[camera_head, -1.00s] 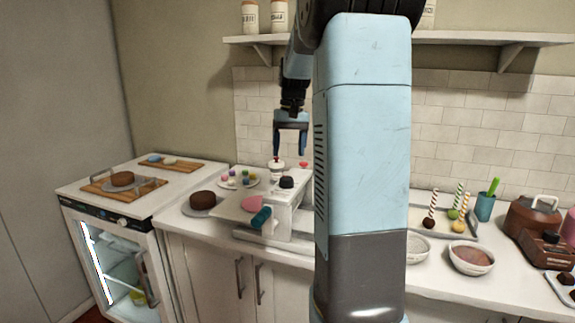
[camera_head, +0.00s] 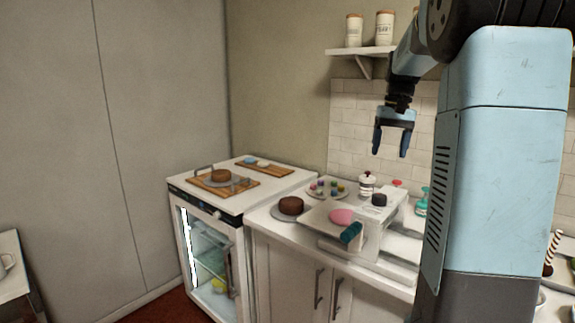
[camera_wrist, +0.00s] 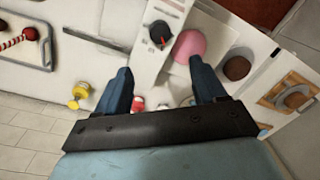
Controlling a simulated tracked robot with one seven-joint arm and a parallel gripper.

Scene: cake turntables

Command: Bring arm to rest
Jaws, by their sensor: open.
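My gripper (camera_head: 393,139) hangs open and empty above the back of the counter, clear of everything below it. Its two blue fingers also show spread apart in the wrist view (camera_wrist: 162,88). My arm is raised and bent, with its blue link at the right of the head view. Under the gripper stands a white machine (camera_head: 376,222) with a black knob (camera_head: 379,200), a pink round piece (camera_head: 342,216) on its plate and a teal handle (camera_head: 351,233).
A brown cake (camera_head: 291,205) and a plate of coloured balls (camera_head: 326,188) stand left of the machine. A glass-door fridge (camera_head: 212,262) carries wooden boards (camera_head: 264,166) on top. A shelf with jars (camera_head: 354,30) is behind the gripper.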

